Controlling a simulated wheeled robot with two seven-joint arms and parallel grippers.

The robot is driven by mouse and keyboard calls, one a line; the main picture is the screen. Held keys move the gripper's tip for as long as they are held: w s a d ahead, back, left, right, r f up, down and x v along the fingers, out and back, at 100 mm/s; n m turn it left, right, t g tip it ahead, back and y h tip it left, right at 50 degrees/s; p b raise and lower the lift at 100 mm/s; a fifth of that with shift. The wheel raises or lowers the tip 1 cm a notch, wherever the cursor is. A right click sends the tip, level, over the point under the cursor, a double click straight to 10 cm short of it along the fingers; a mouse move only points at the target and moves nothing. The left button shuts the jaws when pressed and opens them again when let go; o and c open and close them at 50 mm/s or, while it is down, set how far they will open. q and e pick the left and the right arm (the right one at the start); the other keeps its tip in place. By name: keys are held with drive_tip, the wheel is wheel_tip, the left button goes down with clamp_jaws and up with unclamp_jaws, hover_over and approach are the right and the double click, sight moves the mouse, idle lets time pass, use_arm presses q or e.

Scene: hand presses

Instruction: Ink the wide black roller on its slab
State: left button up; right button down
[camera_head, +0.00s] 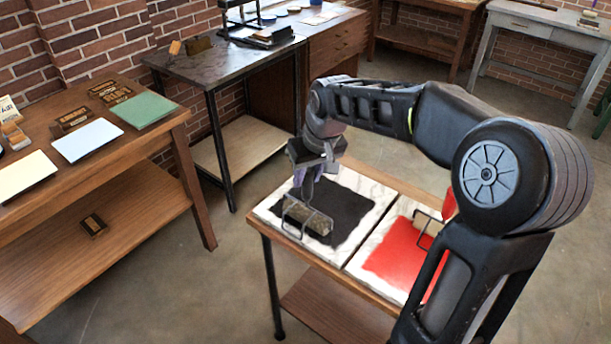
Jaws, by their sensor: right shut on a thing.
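The wide roller (307,217) has a mottled grey-brown cylinder in a dark wire frame. It sits over the black ink patch (348,206) on the left white marble slab (379,191); I cannot tell whether it touches the ink. My right gripper (313,180) is above the roller, pointing down, shut on its handle. The gripper and a purplish part hide most of the handle. My left gripper is not in view.
The right slab holds red ink (397,257) and a second roller (427,229), partly hidden by my right arm. A wooden table (150,155) with coloured sheets stands left. A dark-topped table (215,68) stands behind, with open floor between.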

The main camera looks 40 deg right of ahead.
drive_tip(key=shift+w+d, duration=0.25)
drive_tip(key=shift+d, duration=0.5)
drive_tip(key=shift+w+d, duration=0.2)
drive_tip(key=shift+d, duration=0.5)
drive_tip(key=shift+d, duration=0.15)
drive_tip(key=shift+w+d+p, duration=0.3)
drive_tip(key=shift+d+p, duration=0.05)
drive_tip(key=shift+d, duration=0.5)
drive_tip(key=shift+w+d+p, duration=0.25)
drive_tip(key=shift+d+p, duration=0.05)
drive_tip(key=shift+d, duration=0.6)
drive_tip(key=shift+w+d+p, duration=0.25)
drive_tip(key=shift+w+d, duration=0.05)
drive_tip(key=shift+d, duration=0.55)
drive_tip(key=shift+w+d+p, duration=0.2)
drive_tip(key=shift+w+d, duration=0.05)
drive_tip(key=shift+d, duration=0.6)
